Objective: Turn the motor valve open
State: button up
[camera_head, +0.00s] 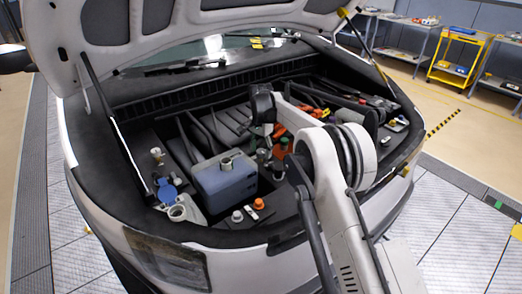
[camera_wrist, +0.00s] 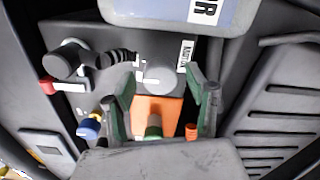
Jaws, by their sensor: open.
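In the wrist view, a round grey fitting with a white handle (camera_wrist: 153,79) lies just ahead of my fingertips, beside a small white label (camera_wrist: 185,55) whose print is hard to read. I take this for the motor valve, but cannot be sure. My gripper (camera_wrist: 162,86) is open, its two green-padded fingers apart. An orange block (camera_wrist: 158,112) and a green cylinder (camera_wrist: 153,127) show between the fingers, with no clear contact. In the head view my gripper (camera_head: 264,153) points down into the engine bay, and the valve cannot be made out behind my arm.
A blue-grey tank (camera_head: 226,183) stands left of my gripper; a blue cap (camera_head: 168,193) is farther left. A red knob (camera_wrist: 47,86) and a blue-and-yellow fitting (camera_wrist: 89,127) show at left in the wrist view. The raised hood (camera_head: 170,25) hangs above the bay.

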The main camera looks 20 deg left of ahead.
jog(key=c, duration=1.1)
jog(key=n+b, duration=0.2)
jog(key=n, duration=0.2)
jog(key=shift+f+n+b, duration=0.1)
jog(key=shift+n+b, duration=0.3)
jog(key=n+b, duration=0.1)
jog(key=n, duration=0.3)
jog(key=n+b, duration=0.1)
jog(key=n, duration=0.4)
jog(key=shift+n+b, duration=0.4)
jog(key=shift+n, duration=1.8)
